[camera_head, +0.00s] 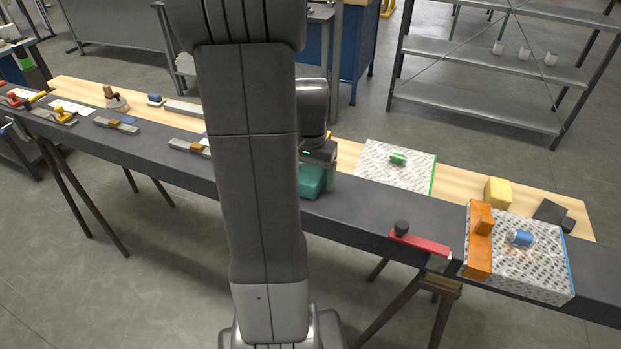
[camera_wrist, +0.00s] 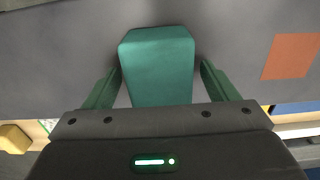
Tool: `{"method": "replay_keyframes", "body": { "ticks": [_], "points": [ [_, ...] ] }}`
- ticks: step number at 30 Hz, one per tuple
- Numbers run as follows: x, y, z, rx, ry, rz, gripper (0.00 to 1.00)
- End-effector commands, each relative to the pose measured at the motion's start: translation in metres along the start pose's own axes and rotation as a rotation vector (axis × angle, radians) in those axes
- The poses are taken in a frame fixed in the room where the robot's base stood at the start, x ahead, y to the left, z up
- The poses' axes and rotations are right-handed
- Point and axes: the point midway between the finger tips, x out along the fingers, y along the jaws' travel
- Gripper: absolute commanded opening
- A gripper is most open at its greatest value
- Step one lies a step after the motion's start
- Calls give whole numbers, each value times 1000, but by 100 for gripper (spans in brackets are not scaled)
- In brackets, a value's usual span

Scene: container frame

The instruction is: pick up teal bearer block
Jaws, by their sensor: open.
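The teal bearer block (camera_head: 312,181) sits on the dark beam in the head view, partly hidden behind my arm. In the wrist view the teal bearer block (camera_wrist: 157,68) fills the middle, with its near end hidden by my gripper's body. My gripper (camera_wrist: 160,74) is open, with one green finger on each side of the block. In the head view my gripper (camera_head: 322,168) is at the block, mostly hidden by my arm.
A red clamp-like piece (camera_head: 420,243) with a dark knob lies on the beam to the right. An orange block (camera_head: 480,240) and a blue spool (camera_head: 520,238) are on a patterned board farther right. An orange patch (camera_wrist: 291,56) shows in the wrist view. Shelving stands behind.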

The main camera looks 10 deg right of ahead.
Motion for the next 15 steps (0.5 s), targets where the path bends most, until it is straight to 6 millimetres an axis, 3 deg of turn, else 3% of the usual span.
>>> {"method": "replay_keyframes", "body": {
  "ticks": [3,10,15],
  "points": [
    [0,0,0,0,0,0,78],
    [0,0,0,0,0,0,33],
    [0,0,0,0,0,0,32]
  ]
}}
